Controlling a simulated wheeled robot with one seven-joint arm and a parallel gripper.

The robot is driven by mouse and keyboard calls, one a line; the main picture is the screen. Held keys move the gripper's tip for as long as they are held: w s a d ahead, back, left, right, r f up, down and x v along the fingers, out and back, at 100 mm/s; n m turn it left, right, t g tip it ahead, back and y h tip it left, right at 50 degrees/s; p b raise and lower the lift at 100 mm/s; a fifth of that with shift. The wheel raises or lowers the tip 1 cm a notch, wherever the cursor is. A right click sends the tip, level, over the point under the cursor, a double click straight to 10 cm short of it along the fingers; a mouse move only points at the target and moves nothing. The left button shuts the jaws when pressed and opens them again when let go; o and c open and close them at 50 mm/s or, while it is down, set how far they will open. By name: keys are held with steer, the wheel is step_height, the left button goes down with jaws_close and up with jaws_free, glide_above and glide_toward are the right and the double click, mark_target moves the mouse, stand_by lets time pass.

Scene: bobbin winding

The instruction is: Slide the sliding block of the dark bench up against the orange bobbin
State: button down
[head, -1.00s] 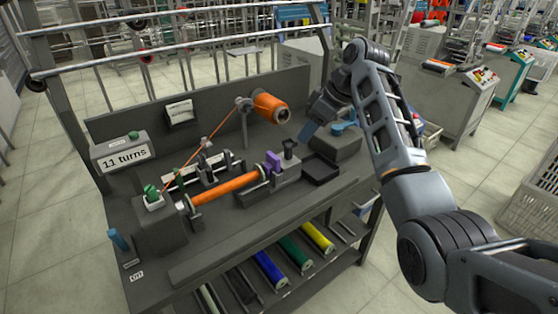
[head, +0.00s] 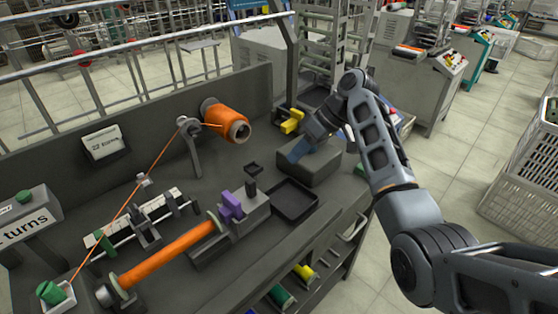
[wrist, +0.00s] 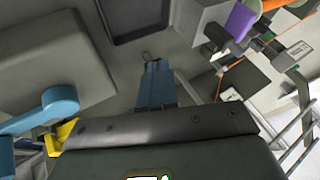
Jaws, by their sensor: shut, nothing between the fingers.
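The orange bobbin (head: 170,255) is a long tube lying along the dark bench (head: 200,288), with a pale flange at its right end. The sliding block (head: 252,208) is grey, with a purple part (head: 231,205) facing that flange and a dark upright knob on top. I cannot tell whether they touch. In the wrist view the block (wrist: 197,18) and its purple part (wrist: 240,20) show at the upper right. My gripper (head: 299,150), with blue fingers (wrist: 155,85), is shut and empty. It is right of and behind the block, apart from it, near a grey box.
A black tray (head: 292,200) lies right of the block. The grey box (head: 312,166) stands behind the tray. An orange thread spool (head: 228,122) stands at the back, its thread running to the left. A yellow piece (head: 291,122) lies behind the box.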

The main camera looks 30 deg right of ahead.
steer(key=x, duration=0.9)
steer(key=shift+a+f+p, duration=0.15)
steer(key=shift+f+p, duration=0.05)
steer(key=shift+p, duration=0.2)
steer(key=shift+s+a+r+p, duration=0.1)
steer(key=shift+s+a+p, duration=0.15)
steer(key=shift+a, duration=0.3)
steer(key=shift+s+a+r+p, duration=0.15)
steer(key=shift+a+p, duration=0.2)
steer(key=shift+a, duration=0.2)
steer(key=shift+s+a+f, duration=0.1)
steer(key=shift+s+a, duration=0.1)
steer(key=shift+a, duration=0.45)
